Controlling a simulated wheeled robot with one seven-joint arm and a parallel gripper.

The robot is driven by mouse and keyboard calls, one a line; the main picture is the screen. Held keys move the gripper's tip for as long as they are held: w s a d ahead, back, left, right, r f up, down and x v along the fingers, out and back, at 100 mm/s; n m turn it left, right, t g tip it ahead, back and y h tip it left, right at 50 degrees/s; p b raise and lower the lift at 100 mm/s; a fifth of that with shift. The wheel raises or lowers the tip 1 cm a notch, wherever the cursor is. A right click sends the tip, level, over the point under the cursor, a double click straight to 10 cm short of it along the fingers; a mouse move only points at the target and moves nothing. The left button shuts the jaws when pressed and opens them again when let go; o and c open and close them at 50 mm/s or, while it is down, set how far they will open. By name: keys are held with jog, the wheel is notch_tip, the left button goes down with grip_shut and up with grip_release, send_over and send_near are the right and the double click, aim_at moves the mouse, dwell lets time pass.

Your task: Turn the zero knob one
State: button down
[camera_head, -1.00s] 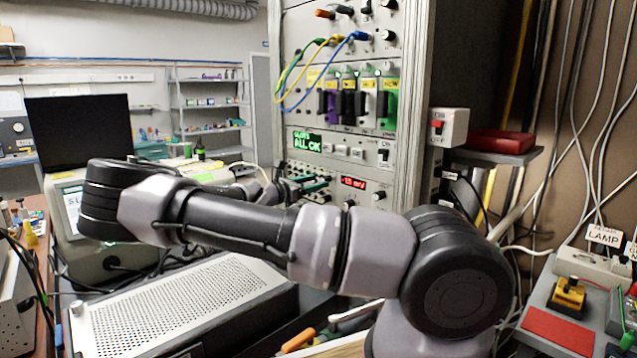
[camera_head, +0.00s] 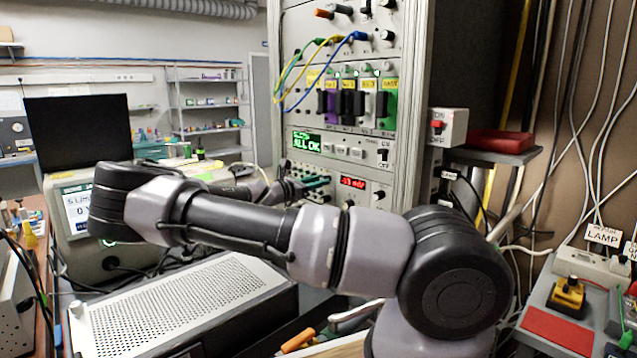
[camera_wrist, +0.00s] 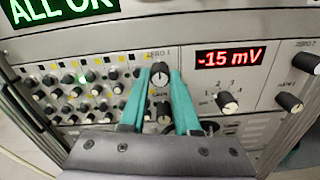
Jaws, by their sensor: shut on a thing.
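The zero knob one (camera_wrist: 160,76) is a dark round knob with a pale pointer mark, below a label reading ZERO 1 on the light panel. My gripper (camera_wrist: 161,70) has its two teal fingers closed on the knob's left and right sides. In the head view my gripper (camera_head: 314,184) reaches the rack panel, and its fingers hide the knob there. A red display (camera_wrist: 229,57) right of the knob reads -15 mV in the wrist view.
A selector knob (camera_wrist: 227,103) and the zero 2 knob (camera_wrist: 290,103) sit to the right. Many small knobs and jacks (camera_wrist: 80,90) crowd the panel to the left. Another dark knob (camera_wrist: 164,117) lies just below, between my fingers. A green display (camera_head: 307,141) reads ALL OK.

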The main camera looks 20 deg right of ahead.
jog(key=m, duration=1.1)
dwell(0.3)
jog(key=shift+f+m, duration=0.1)
jog(key=shift+m, duration=0.3)
jog(key=c, duration=0.6)
grip_release()
jog(key=shift+a, duration=0.15)
jog(key=v, duration=1)
jog(key=shift+s+a, duration=0.2)
jog(key=shift+a, duration=0.05)
